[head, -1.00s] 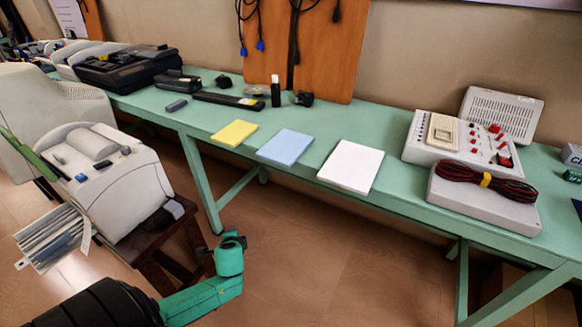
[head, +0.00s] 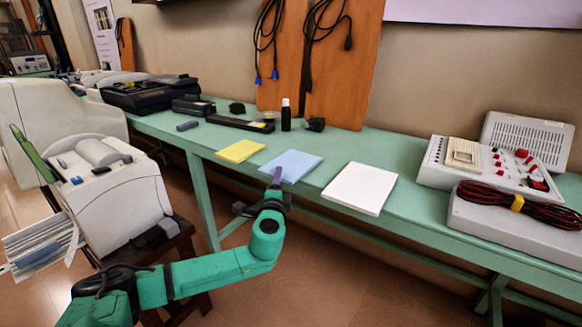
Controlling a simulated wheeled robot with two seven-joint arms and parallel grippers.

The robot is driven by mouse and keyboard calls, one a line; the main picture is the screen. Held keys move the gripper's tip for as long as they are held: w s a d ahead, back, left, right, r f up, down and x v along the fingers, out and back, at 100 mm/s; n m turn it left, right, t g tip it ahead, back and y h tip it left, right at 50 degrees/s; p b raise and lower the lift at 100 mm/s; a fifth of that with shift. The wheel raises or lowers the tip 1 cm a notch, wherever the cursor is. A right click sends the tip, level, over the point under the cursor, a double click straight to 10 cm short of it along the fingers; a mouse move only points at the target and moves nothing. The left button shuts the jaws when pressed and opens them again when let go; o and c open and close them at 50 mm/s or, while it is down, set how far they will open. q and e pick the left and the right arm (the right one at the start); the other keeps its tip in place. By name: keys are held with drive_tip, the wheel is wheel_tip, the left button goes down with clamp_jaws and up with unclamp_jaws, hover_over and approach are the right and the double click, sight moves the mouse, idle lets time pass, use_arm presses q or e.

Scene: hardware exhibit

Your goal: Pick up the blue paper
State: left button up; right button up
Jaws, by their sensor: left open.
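The blue paper (head: 296,163) lies flat on the green table (head: 225,136), between the yellow paper (head: 240,151) and the white paper (head: 360,188). My left gripper (head: 276,180) is open at the front edge of the blue paper, its tip overlapping the paper's near part in the head view. I cannot tell whether it touches the paper. Nothing shows held in it. The gripper hides a small piece of the paper's front edge. My right gripper is not in view.
Behind the papers stand a black bottle (head: 286,115) and a long black device (head: 240,123). A grey box with red and black cable (head: 515,203) is at the right. A white machine (head: 110,190) on a brown stool is at the left, close to my left arm.

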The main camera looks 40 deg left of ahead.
use_arm(q)
drive_tip(key=shift+x, duration=1.1)
drive_tip(key=shift+d, duration=0.1)
clamp_jaws()
idle(0.4)
